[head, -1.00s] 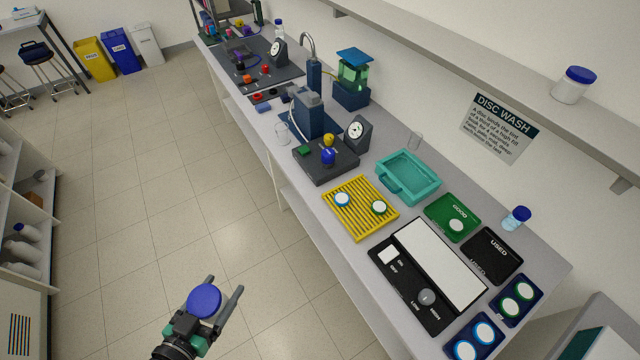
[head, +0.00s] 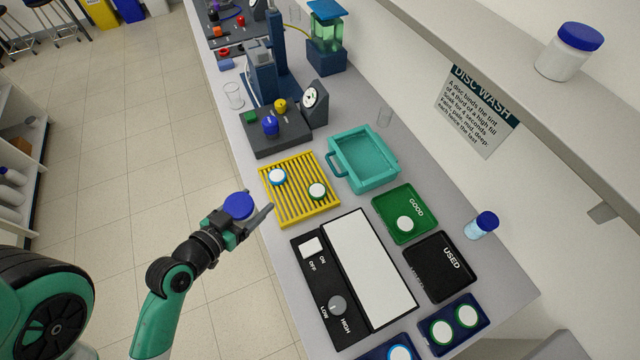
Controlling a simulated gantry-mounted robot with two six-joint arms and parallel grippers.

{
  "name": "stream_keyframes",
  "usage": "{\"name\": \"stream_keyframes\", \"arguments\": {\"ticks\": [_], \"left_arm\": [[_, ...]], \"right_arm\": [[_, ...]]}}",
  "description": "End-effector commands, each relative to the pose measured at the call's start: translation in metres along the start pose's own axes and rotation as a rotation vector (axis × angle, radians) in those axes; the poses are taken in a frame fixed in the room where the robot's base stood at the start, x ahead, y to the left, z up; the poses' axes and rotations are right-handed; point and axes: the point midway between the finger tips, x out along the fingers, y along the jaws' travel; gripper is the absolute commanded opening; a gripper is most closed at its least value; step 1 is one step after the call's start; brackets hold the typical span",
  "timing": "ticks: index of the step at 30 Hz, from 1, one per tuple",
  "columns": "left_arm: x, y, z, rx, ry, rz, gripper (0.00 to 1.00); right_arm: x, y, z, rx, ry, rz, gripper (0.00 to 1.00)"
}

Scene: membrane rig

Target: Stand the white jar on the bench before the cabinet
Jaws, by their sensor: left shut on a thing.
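My left gripper (head: 248,214) is shut on a jar with a blue lid (head: 239,205). The jar is seen from above, so its lid shows and most of its body is hidden. The gripper holds it just left of the bench's (head: 267,248) front edge, near the yellow slatted rack (head: 304,211). Another white jar (head: 568,53) with a blue lid stands on the wall shelf at the upper right. My right gripper is not in view. I cannot make out a cabinet for certain.
The bench holds a teal tray (head: 364,160), a black-and-white light panel (head: 350,285), a green GOOD mat (head: 408,214), a black USED mat (head: 440,267) and a small blue-capped bottle (head: 482,226). A clear beaker (head: 233,95) stands near the front edge.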

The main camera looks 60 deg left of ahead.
Motion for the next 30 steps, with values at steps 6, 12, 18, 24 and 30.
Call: {"name": "stream_keyframes", "arguments": {"ticks": [6,12,18,24,30], "left_arm": [[0.003,-0.017,0.021,-0.025,0.000,-0.062,0.24],[0.005,-0.020,0.021,-0.029,0.000,-0.070,0.24],[0.039,-0.010,0.021,-0.021,0.003,-0.060,0.24],[0.102,0.004,0.025,-0.024,0.005,-0.065,0.24],[0.148,0.011,0.054,-0.028,0.000,-0.070,0.24]], "right_arm": [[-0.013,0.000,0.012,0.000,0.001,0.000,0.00],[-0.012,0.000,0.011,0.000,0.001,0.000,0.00],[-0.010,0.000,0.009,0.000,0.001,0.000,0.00],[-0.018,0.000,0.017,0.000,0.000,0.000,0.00],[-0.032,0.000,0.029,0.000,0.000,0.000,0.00]]}}
